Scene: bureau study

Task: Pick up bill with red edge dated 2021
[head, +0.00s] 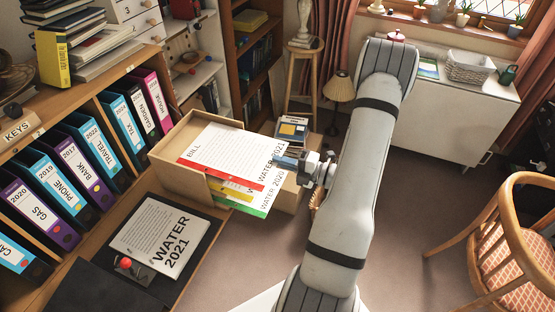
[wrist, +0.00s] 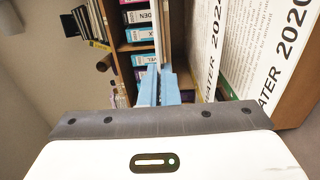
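The bill with the red edge (head: 238,146) is a white sheet marked BILL and WATER 2021. In the head view it leans in the open cardboard box (head: 182,165), in front of sheets with a yellow edge (head: 237,190) and a green edge (head: 247,206). My gripper (head: 284,161) is at its right edge. In the wrist view the blue fingers (wrist: 158,88) are close together on a thin white sheet seen edge-on (wrist: 157,35). The WATER 2020 sheet (wrist: 270,55) stands to the right, apart from the fingers. Whether the bill is raised is unclear.
A sheet marked WATER 2021 (head: 161,236) lies on a dark tray (head: 207,250) with a red-knobbed object (head: 125,263). Labelled binders (head: 92,148) line the shelf at left. A wooden chair (head: 500,240) stands at right. The floor between is clear.

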